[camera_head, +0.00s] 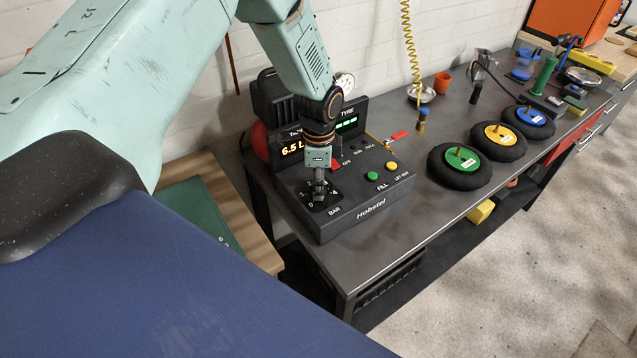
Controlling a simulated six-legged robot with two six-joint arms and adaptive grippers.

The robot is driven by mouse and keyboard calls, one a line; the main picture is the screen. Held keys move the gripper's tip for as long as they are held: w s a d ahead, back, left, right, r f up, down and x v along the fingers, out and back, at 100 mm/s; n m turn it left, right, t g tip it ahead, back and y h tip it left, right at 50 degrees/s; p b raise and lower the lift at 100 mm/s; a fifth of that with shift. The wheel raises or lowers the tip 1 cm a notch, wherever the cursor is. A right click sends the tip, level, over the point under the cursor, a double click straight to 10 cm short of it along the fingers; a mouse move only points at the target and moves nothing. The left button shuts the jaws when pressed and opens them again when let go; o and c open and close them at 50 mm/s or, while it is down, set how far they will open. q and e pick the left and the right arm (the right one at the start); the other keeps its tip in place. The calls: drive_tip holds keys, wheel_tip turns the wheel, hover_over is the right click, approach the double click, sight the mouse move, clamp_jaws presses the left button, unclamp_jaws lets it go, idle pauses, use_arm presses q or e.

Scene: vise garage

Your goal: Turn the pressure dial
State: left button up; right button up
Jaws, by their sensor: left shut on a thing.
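The black inflator console (355,222) stands on the near end of the grey metal bench. The pressure dial sits on the left of its top face, on a dark scale plate (334,203) lettered BAR. My left gripper (319,193) points down onto the dial and is shut on it; the gripper hides most of the knob. The orange display (292,149) behind it reads about 6.5, partly hidden by my left arm. A green button (372,176) and a yellow button (391,166) sit to the right. My right gripper is not in view.
The bench (440,205) is bare in front of and beside the console. Three small wheels with a green (462,159), yellow (499,135) and blue (531,116) hub lie to its right. A yellow coiled hose (409,50) hangs behind. A wooden surface with a green item (197,212) is left.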

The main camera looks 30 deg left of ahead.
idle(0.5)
use_arm(q)
drive_tip(key=o, duration=1.1)
drive_tip(key=shift+o, duration=0.2)
wheel_tip(320, 180, up, 12)
